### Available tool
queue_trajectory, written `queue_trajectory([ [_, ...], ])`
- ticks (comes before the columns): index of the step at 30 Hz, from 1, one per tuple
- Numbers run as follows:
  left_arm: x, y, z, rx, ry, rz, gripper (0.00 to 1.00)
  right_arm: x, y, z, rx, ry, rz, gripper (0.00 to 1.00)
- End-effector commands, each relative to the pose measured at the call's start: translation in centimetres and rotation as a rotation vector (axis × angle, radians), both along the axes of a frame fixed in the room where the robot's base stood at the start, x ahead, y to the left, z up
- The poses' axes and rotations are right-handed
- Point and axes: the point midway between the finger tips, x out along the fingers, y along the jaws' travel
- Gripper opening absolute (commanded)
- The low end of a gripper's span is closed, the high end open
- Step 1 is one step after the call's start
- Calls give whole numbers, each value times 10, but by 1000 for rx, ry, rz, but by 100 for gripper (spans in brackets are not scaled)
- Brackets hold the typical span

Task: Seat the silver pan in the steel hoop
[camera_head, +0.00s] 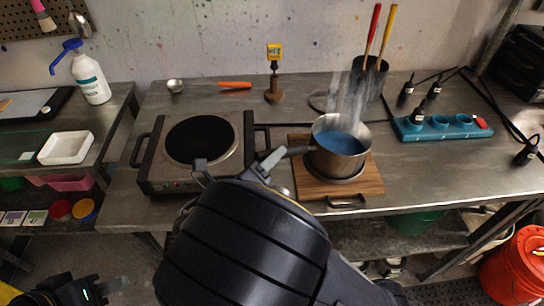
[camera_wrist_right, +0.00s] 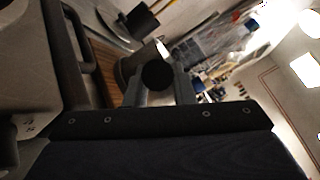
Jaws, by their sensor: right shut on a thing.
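The silver pan (camera_head: 325,158) holds blue liquid and steams at the right of centre in the head view. It stands over a wooden board (camera_head: 372,184). The steel hoop (camera_head: 338,181) shows as a thin rim beneath the pan; its rest is hidden, and I cannot tell whether the pan sits down inside it. My right gripper (camera_head: 271,163) is shut on the pan's handle, which points left; my wrist covers part of it. In the right wrist view the dark handle end (camera_wrist_right: 157,75) lies between the fingers. My left gripper (camera_head: 112,286) is at the lower left, away from everything.
A hot plate (camera_head: 237,166) with a black disc stands left of the pan. A teal block (camera_head: 442,127) with cups and dark bottles is at right. A dark holder (camera_head: 369,78) with red and yellow handles stands behind. An orange-handled tool (camera_head: 235,85) lies at the back.

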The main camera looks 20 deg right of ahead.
Motion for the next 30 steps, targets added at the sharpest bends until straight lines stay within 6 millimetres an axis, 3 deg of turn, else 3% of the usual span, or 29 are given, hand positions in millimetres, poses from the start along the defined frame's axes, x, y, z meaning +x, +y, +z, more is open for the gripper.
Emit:
queue_trajectory([
  [1, 0, 0, 0, 0, 0, 0, 36, 0, -1, 1, -1, -1, -3, 24],
  [7, 0, 0, 0, 0, 0, 0, 36, 0, -1, 0, 0, -1, -3, 48],
  [17, 0, 0, 0, 0, 0, 0, 36, -3, 4, -2, 6, 2, 2, 48],
  [30, 0, 0, 0, 0, 0, 0, 36, -38, 59, -3, 2, 0, 0, 48],
])
